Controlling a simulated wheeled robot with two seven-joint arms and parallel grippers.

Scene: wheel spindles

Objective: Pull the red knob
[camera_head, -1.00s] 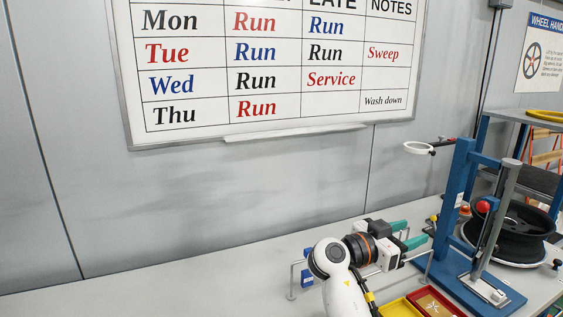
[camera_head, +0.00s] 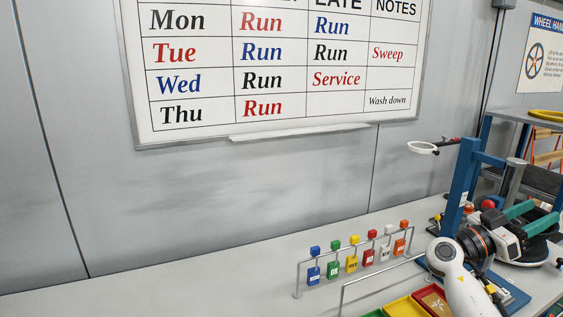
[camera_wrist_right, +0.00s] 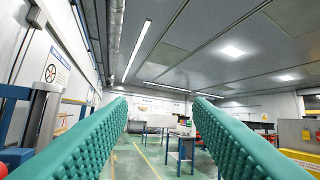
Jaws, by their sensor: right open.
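The red knob (camera_head: 487,205) is a round red ball on the blue press stand (camera_head: 461,180) at the right of the head view. It is partly hidden by my right gripper. A red shape (camera_wrist_right: 14,157) at the lower left edge of the right wrist view looks like the same knob. My right gripper (camera_head: 545,211) has teal fingers that point right, past the knob. In the right wrist view the fingers (camera_wrist_right: 160,102) are wide apart with nothing between them. The knob lies beside the gripper, outside the fingers; whether they touch cannot be told. My left gripper is out of view.
A metal rack (camera_head: 298,280) with several coloured tags stands mid-table. Yellow (camera_head: 404,307) and red trays (camera_head: 433,299) sit at the front. The table's left side is clear.

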